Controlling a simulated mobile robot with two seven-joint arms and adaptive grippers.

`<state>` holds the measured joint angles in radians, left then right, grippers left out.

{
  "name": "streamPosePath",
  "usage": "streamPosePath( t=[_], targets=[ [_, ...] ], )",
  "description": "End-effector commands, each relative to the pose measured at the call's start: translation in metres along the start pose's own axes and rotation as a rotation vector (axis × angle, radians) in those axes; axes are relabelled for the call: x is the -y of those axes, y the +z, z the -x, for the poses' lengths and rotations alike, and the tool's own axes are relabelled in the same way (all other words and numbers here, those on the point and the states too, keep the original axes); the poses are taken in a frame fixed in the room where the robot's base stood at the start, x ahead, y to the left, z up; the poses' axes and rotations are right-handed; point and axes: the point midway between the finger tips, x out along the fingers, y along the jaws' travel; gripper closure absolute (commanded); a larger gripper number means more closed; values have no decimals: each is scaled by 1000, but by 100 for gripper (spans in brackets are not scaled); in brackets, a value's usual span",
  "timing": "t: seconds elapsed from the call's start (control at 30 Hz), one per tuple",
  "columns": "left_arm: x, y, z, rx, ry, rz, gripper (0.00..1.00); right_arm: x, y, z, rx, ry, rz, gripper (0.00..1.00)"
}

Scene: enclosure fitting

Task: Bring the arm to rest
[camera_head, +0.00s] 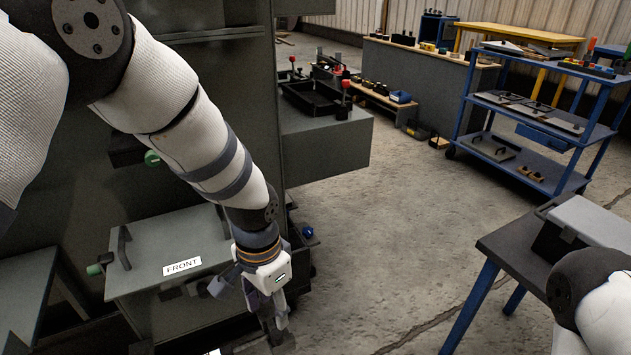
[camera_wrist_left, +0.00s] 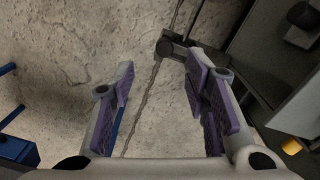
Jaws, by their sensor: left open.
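My left arm comes in from the left in the head view, and its gripper (camera_head: 274,322) hangs pointing down beside the grey enclosure. In the left wrist view the gripper (camera_wrist_left: 158,88) shows its two purple-padded fingers spread apart with only concrete floor between them. It holds nothing.
A dark table (camera_head: 513,252) with blue legs stands at the right, with a grey case (camera_head: 592,218) on it. A blue cart (camera_head: 540,128) stands behind. The concrete floor (camera_head: 400,235) between is clear.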

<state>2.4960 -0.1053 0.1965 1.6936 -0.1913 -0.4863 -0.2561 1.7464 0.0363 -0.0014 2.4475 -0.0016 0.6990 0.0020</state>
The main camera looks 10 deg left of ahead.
Motion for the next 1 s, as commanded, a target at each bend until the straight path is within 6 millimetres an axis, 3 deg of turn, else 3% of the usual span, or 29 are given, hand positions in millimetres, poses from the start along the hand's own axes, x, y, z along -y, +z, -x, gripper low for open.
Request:
streamPosePath(
  t=[0.07, 0.13, 0.23, 0.3, 0.4, 0.5, 0.6, 1.0],
  targets=[
    [-16, 38, -34, 25, 47, 69, 58, 0, -3, 7, -18, -1, 0, 58],
    [-38, 88, -71, 46, 91, 170, 58, 0, -7, 15, -39, -2, -1, 58],
    [-72, 172, -108, 87, 123, 341, 58, 1, -12, 26, -69, -3, -1, 58],
    [-94, 230, -117, 121, 121, 451, 58, 1, -16, 33, -88, -4, -1, 58],
    [-118, 295, -115, 163, 96, 570, 58, 1, -19, 40, -109, -5, -1, 58],
    [-130, 335, -108, 192, 68, 638, 58, 1, -21, 44, -119, -6, -2, 58],
    [-135, 350, -104, 204, 55, 663, 58, 1, -22, 45, -121, -6, -2, 58],
    [-135, 351, -104, 204, 54, 665, 58, 1, -22, 45, -120, -6, -2, 58]
  ],
)
